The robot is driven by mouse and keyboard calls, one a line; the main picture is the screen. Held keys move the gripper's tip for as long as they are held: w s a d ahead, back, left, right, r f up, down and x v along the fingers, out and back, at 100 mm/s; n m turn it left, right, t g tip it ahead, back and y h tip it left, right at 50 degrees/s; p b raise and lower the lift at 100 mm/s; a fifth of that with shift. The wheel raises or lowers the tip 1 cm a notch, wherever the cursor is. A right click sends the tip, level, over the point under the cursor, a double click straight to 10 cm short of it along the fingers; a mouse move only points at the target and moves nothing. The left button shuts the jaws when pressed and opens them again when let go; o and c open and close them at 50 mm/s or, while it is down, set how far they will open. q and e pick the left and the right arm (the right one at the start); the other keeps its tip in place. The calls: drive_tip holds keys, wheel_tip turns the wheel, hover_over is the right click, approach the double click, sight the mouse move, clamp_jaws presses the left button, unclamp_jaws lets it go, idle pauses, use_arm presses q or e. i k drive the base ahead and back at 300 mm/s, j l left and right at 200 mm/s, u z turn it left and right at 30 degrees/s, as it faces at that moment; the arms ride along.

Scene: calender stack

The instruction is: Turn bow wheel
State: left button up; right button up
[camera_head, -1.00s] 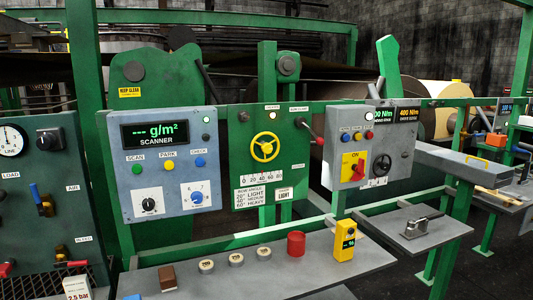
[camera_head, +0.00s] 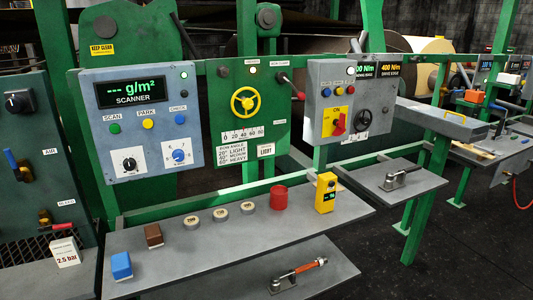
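The yellow bow wheel (camera_head: 245,103) is a spoked handwheel on a green panel (camera_head: 275,85) in the middle of the head view. Below it is a white scale strip (camera_head: 243,135) marked from 0 upward. A bow angle label (camera_head: 232,158) lists light, medium and heavy angles, and a small card (camera_head: 266,150) beside it reads LIGHT. A red-handled lever (camera_head: 292,87) sits at the panel's upper right. Neither of my grippers shows in the head view.
The grey scanner panel (camera_head: 145,155) is left of the wheel; a grey drive panel (camera_head: 365,80) is right. The shelf (camera_head: 190,262) below carries a blue block (camera_head: 121,266), brown block (camera_head: 153,235), several discs, a red cup (camera_head: 278,198) and a yellow meter (camera_head: 326,192).

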sight(248, 103)
drive_tip(key=i+l+u, duration=0.1)
drive_tip(key=l, duration=0.25)
drive_tip(key=i+l+u, duration=0.1)
drive_tip(key=i+l, duration=0.15)
drive_tip(key=l, duration=0.15)
drive_tip(key=i+l+u, duration=0.15)
drive_tip(key=l, duration=0.25)
drive_tip(key=i+l+u, duration=0.1)
drive_tip(key=l, duration=0.3)
drive_tip(key=i+l+u, duration=0.1)
drive_tip(key=l, duration=0.3)
drive_tip(key=i+l+u, duration=0.1)
drive_tip(key=l, duration=0.35)
drive_tip(key=i+l+u, duration=0.1)
drive_tip(key=l, duration=0.35)
drive_tip(key=i, duration=0.1)
